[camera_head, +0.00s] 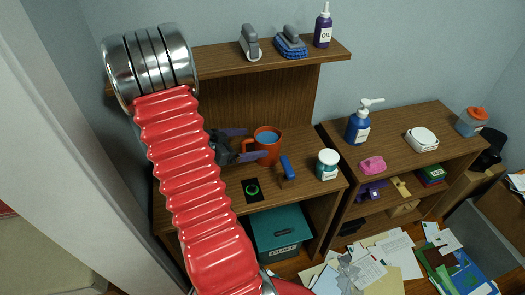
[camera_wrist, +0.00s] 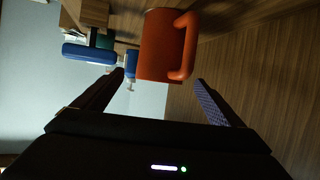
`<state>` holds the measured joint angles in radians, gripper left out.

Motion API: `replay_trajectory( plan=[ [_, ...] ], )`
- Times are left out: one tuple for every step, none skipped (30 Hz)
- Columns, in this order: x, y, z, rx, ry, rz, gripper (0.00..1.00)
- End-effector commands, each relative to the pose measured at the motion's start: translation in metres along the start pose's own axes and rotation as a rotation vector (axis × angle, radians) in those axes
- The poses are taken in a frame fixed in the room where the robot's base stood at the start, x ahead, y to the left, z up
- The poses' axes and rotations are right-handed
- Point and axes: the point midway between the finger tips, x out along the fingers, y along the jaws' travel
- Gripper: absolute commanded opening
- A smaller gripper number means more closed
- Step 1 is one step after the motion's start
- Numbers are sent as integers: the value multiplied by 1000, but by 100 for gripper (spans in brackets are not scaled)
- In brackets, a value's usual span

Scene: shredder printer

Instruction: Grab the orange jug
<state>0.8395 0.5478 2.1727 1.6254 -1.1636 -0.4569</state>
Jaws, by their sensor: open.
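The orange jug (camera_head: 267,150) stands upright on the wooden desk, with something blue inside and its handle on the left. In the wrist view the orange jug (camera_wrist: 160,48) appears just beyond the fingertips, roughly centred between them, with its handle to the right. My gripper (camera_head: 243,144) is left of the jug at about its height, its two purple fingers pointing at it, partly hidden behind my red arm. In the wrist view my gripper (camera_wrist: 158,78) is open, with nothing held between the fingers. I cannot tell whether a finger touches the handle.
A blue stapler-like object (camera_head: 287,167) and a white-teal jar (camera_head: 327,164) stand right of the jug. A black pad with a green ring (camera_head: 252,190) lies in front. A shelf (camera_head: 270,53) with a purple bottle (camera_head: 323,25) and brushes hangs above. A teal box (camera_head: 278,232) sits below.

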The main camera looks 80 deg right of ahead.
Motion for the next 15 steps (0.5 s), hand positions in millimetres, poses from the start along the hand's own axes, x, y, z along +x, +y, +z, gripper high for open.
replay_trajectory(
  plan=[
    [6, 1, 0, 0, -1, 3, 91],
    [9, 1, 0, 0, -1, 3, 91],
    [12, 1, 0, -1, -1, 2, 91],
    [13, 0, 0, -1, -1, 1, 91],
    [14, 0, 0, -1, -1, 1, 91],
    [14, 0, 0, -1, -1, 0, 91],
    [14, 0, 0, -1, -1, 0, 91],
    [14, 0, 0, -1, -1, 0, 91],
    [14, 0, 0, 0, -1, 0, 91],
    [14, 0, 0, 0, -1, 0, 91],
    [14, 0, 0, 0, -1, 1, 91],
    [14, 0, 0, 0, -1, 1, 91],
    [14, 0, 0, 0, -1, 1, 91],
    [14, 1, 0, 0, -1, 1, 91],
    [15, 1, 0, 0, -1, 1, 91]
  ],
)
